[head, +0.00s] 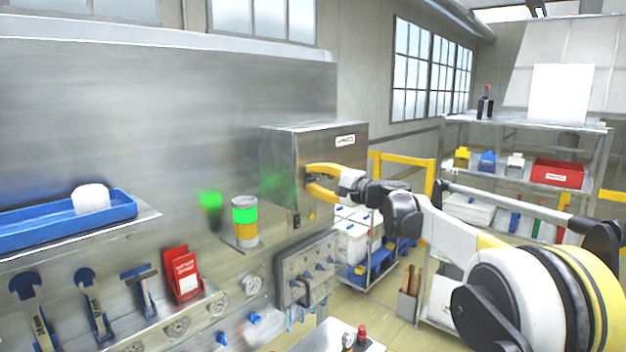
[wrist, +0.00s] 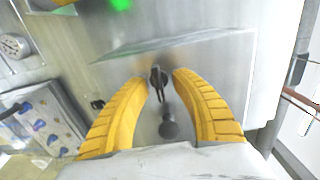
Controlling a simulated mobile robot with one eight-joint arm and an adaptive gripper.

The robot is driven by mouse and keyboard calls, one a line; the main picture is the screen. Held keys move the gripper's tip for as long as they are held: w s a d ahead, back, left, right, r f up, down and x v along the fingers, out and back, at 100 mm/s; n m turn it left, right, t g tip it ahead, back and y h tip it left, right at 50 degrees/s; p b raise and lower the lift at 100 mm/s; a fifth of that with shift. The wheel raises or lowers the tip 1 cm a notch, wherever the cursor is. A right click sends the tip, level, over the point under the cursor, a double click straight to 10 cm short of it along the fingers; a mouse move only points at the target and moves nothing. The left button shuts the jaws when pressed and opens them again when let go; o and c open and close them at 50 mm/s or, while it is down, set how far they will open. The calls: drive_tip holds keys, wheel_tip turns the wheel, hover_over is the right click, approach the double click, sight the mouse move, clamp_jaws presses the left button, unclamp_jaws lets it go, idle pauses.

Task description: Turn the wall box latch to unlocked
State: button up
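The grey metal wall box (head: 290,150) is mounted on the steel wall panel, with a small white label on its front. Its front face (wrist: 215,62) fills the middle of the wrist view. A small dark latch (wrist: 158,78) sits on that face, and a round dark knob (wrist: 168,128) shows below it in the picture. My gripper (head: 309,180) is at the box front, with its yellow fingers spread. In the wrist view my gripper (wrist: 158,76) has one fingertip on each side of the latch, with small gaps. The head view does not show the latch clearly.
A green-and-yellow can (head: 245,222) stands on a small ledge left of the box. A panel with a handle (head: 306,275) is below the box. A blue tray (head: 60,222) is on the left shelf. A rack with a red bin (head: 557,174) stands behind my arm.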

drive_tip(key=v, duration=1.2)
drive_tip(key=s+f+n+g+h+b, duration=0.2)
drive_tip(key=s+f+n+h+b, duration=0.1)
drive_tip(key=s+f+b, duration=0.85)
drive_tip(key=s+d+f+n+h+b, duration=0.1)
drive_tip(key=s+d+f+h+b, duration=0.2)
drive_tip(key=s+f, duration=0.7)
drive_tip(key=s+d+f+n+g+h+b, duration=0.1)
drive_tip(key=s+d+f+n+h+b, duration=0.1)
drive_tip(key=s+d+f+h+b, duration=0.2)
drive_tip(key=s+d+f+n+h+b, duration=0.1)
drive_tip(key=s+d+f+h+b, duration=0.3)
drive_tip(key=s+f, duration=1.4)
drive_tip(key=d+f+b, duration=0.4)
drive_tip(key=f+b, duration=0.1)
drive_tip(key=f, duration=0.3)
drive_tip(key=shift+s+d+n+g+b, duration=0.25)
drive_tip(key=shift+n+g+b, duration=0.15)
